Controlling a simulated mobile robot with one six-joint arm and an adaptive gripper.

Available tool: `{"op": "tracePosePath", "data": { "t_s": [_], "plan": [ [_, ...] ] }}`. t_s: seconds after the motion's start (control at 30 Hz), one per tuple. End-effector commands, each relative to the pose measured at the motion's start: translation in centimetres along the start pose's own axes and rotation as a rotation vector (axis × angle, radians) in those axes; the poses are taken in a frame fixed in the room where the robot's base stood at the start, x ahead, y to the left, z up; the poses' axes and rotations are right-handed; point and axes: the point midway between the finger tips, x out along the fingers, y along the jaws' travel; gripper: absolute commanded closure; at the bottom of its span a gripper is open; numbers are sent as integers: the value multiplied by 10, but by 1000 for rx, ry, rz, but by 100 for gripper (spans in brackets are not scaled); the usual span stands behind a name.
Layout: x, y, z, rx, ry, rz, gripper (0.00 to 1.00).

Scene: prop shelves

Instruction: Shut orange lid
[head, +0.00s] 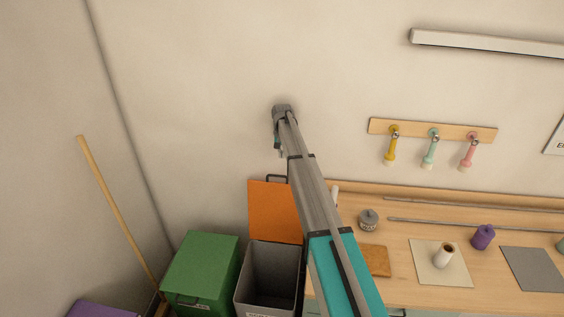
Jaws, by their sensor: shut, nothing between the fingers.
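The orange lid (272,208) stands open and upright at the back of a grey bin (270,275), near the wall. A dark handle (276,178) shows at the lid's top edge. The bin's inside is visible and looks empty as far as I can see. My arm crosses in front of the lid's right side and hides part of it. My gripper (279,150) is shut and empty, above the lid's top edge in the picture. Whether it touches the wall or the lid is hard to tell.
A green lidded bin (205,266) stands left of the grey bin, with a purple lid (103,309) at lower left. A broom handle (115,215) leans in the corner. A wooden bench (400,240) with small items lies right. Pegs hang on a rack (433,130).

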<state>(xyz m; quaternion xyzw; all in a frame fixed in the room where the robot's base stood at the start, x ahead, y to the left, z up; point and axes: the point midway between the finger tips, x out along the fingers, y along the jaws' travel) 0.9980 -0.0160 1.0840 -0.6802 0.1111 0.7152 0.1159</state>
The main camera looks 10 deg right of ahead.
Motion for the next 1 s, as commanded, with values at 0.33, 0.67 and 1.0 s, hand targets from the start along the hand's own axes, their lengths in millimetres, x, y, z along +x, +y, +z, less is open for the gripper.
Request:
{"op": "tracePosePath", "data": {
  "t_s": [0.33, 0.67, 1.0],
  "plan": [
    [23, -2, 0, -2, 0, 0, 100],
    [48, -2, 1, -2, 0, 0, 100],
    [73, -3, 1, -3, 0, 0, 100]
  ]
}}
